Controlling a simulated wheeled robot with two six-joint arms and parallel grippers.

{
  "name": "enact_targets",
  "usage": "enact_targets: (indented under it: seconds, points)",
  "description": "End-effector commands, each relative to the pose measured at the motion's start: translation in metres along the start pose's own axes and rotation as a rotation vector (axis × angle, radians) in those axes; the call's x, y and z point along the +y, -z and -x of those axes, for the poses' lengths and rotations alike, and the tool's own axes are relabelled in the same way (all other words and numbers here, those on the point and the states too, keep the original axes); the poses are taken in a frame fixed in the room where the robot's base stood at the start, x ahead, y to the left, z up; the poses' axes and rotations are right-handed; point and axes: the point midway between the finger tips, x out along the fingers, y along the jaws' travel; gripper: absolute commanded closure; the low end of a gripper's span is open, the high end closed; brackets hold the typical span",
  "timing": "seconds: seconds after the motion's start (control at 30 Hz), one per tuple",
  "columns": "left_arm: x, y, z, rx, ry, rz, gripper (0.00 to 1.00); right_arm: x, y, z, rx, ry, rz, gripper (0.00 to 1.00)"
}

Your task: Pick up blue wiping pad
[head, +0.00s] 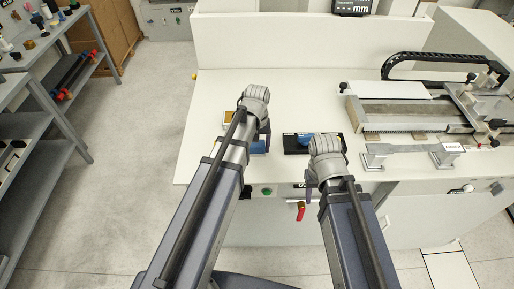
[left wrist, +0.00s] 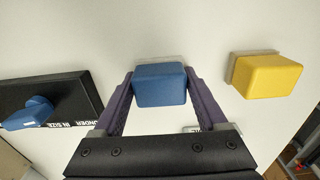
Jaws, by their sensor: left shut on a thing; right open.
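The blue wiping pad (left wrist: 160,85) sits between the two fingers of my left gripper (left wrist: 158,92), which is shut on it. The pad's pale underside edge shows against the white table top. I cannot tell whether it is lifted off the table. In the head view a bit of the blue pad (head: 259,147) shows beside my left gripper (head: 264,130), most of it hidden by my wrist. My right gripper (head: 309,186) is open near the table's front edge, partly hidden by its own wrist; I see nothing in it.
A yellow pad (left wrist: 268,76) lies to the right of the blue one in the left wrist view. A black tray (left wrist: 75,97) with a blue object (left wrist: 28,114) on it lies to the left. A test machine (head: 410,105) stands at the right of the table.

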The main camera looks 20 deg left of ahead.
Motion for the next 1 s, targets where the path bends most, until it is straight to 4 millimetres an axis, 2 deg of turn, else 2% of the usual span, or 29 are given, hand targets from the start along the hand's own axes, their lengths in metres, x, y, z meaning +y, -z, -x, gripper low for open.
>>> enact_targets:
  seconds: [0.03,0.3,0.33,0.37,0.4,0.73,1.0]
  points:
    - [0.0,0.0,0.0,0.0,0.0,0.0,0.53,0.0,0.0,0.0,0.0,0.0,0.0,0.5]
    - [0.0,0.0,0.0,0.0,0.0,0.0,0.83,0.0,0.0,0.0,0.0,0.0,0.0,0.5]
    - [0.0,0.0,0.0,0.0,0.0,0.0,0.83,0.0,0.0,0.0,0.0,0.0,0.0,0.5]
    - [0.0,0.0,0.0,0.0,0.0,0.0,0.9,0.0,0.0,0.0,0.0,0.0,0.0,0.5]
    - [0.0,0.0,0.0,0.0,0.0,0.0,0.92,0.0,0.0,0.0,0.0,0.0,0.0,0.5]
    - [0.0,0.0,0.009,0.0,0.0,0.0,0.92,0.001,-0.001,0.009,0.0,0.0,0.0,0.5]
    - [0.0,0.0,0.041,0.0,0.0,0.0,0.92,0.004,-0.002,0.041,0.0,0.0,0.001,0.5]
